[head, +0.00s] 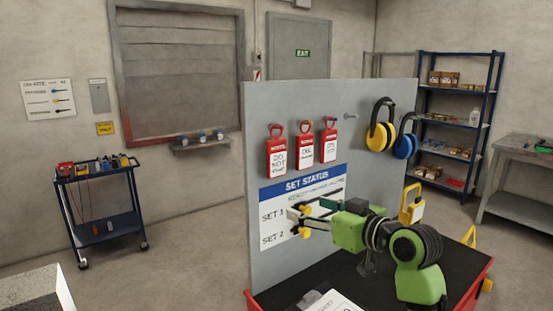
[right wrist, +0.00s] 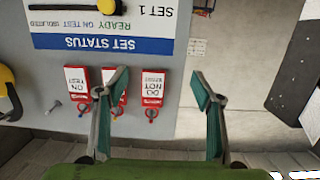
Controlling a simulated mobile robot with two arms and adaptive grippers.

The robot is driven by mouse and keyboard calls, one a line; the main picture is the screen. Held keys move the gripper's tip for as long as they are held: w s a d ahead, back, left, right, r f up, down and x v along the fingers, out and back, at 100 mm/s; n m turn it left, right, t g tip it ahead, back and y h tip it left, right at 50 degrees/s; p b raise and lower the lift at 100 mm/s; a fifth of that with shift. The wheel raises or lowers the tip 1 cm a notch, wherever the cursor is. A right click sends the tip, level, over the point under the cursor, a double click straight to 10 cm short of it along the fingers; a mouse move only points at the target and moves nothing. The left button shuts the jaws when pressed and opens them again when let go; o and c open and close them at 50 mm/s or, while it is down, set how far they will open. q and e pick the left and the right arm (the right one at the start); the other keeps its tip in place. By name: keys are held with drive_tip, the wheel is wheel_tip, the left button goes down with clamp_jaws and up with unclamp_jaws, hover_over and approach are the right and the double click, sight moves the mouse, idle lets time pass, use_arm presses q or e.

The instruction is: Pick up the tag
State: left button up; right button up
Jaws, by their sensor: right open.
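Three red-and-white tags hang in a row on the grey board's upper part: a "DO NOT START" tag (head: 277,157) at the left, a middle tag (head: 304,150), and an "ON TEST" tag (head: 328,147) at the right. In the right wrist view they appear upside down: DO NOT START (right wrist: 152,87), the middle tag (right wrist: 115,93) partly behind a finger, and ON TEST (right wrist: 77,82). My right gripper (head: 304,215) is open and empty in front of the board, below the tags. In the wrist view its spread fingers (right wrist: 160,82) show DO NOT START between them. My left gripper is not seen.
The board (head: 398,200) also carries a SET STATUS panel (head: 276,196) with yellow sliders, an empty peg (head: 350,116), and yellow (head: 381,125) and blue earmuffs (head: 405,146). A black-topped red cart lies below.

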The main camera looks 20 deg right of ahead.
drive_tip(key=t+y, duration=0.1)
drive_tip(key=t, duration=0.1)
approach(278, 153)
drive_tip(key=p+x, duration=0.4)
drive_tip(key=shift+w+d+r, duration=0.1)
drive_tip(key=shift+w+r, duration=0.05)
drive_tip(key=shift+w, duration=0.05)
drive_tip(key=p+x, duration=0.2)
drive_tip(key=x, duration=0.1)
drive_tip(key=shift+w+a+r, duration=0.1)
drive_tip(key=shift+w+a, duration=0.1)
drive_tip(key=shift+w, duration=0.05)
drive_tip(key=shift+w+a, duration=0.15)
drive_tip(key=shift+w, duration=0.3)
drive_tip(key=shift+f, duration=0.2)
drive_tip(key=c, duration=1.1)
